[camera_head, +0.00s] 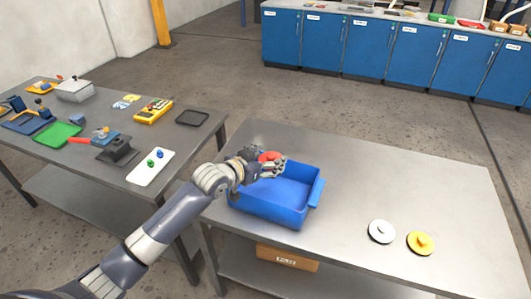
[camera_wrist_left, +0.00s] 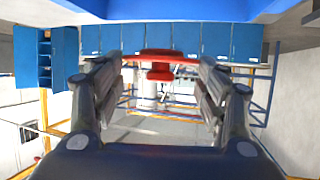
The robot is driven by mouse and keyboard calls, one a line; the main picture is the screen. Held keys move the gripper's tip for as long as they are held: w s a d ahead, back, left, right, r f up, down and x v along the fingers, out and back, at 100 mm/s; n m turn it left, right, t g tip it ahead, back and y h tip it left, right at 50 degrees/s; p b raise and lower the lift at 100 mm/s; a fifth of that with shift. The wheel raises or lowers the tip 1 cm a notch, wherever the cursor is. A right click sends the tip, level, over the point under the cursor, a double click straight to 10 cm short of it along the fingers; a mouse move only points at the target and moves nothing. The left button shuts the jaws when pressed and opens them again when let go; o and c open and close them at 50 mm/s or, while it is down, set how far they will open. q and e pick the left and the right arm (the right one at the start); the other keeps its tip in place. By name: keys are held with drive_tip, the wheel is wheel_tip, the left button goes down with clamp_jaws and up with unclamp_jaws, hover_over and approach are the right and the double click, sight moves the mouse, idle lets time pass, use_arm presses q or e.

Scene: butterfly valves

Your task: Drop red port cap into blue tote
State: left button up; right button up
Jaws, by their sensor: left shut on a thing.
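The red port cap (camera_head: 268,156) is in my left gripper (camera_head: 273,166), at the back left part of the blue tote (camera_head: 265,211) as seen in the head view. The left gripper is shut on the cap. In the left wrist view the red cap (camera_wrist_left: 160,70) shows between the two fingers of my left gripper (camera_wrist_left: 160,75). The blue tote stands on the right-hand table, open at the top, and part of its left side is behind my wrist. My right gripper is in neither view.
A white cap (camera_head: 381,231) and a yellow cap (camera_head: 421,243) lie on the grey table (camera_head: 400,180) right of the tote. The left table (camera_head: 80,170) holds a white tray (camera_head: 150,167), a yellow device (camera_head: 153,110) and tools. Blue cabinets (camera_head: 365,48) stand behind.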

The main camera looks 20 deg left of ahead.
use_arm(q)
drive_tip(key=shift+w+a+f, duration=0.1)
drive_tip(key=shift+a+f, duration=0.35)
drive_tip(key=shift+a, duration=0.05)
drive_tip(key=shift+f+b, duration=0.55)
drive_tip(key=shift+b, duration=0.05)
wheel_tip(320, 180, down, 5)
drive_tip(key=b, duration=0.5)
drive_tip(key=shift+d+r, duration=0.1)
drive_tip(key=shift+r, duration=0.05)
drive_tip(key=o, duration=1)
drive_tip(key=shift+o, duration=0.2)
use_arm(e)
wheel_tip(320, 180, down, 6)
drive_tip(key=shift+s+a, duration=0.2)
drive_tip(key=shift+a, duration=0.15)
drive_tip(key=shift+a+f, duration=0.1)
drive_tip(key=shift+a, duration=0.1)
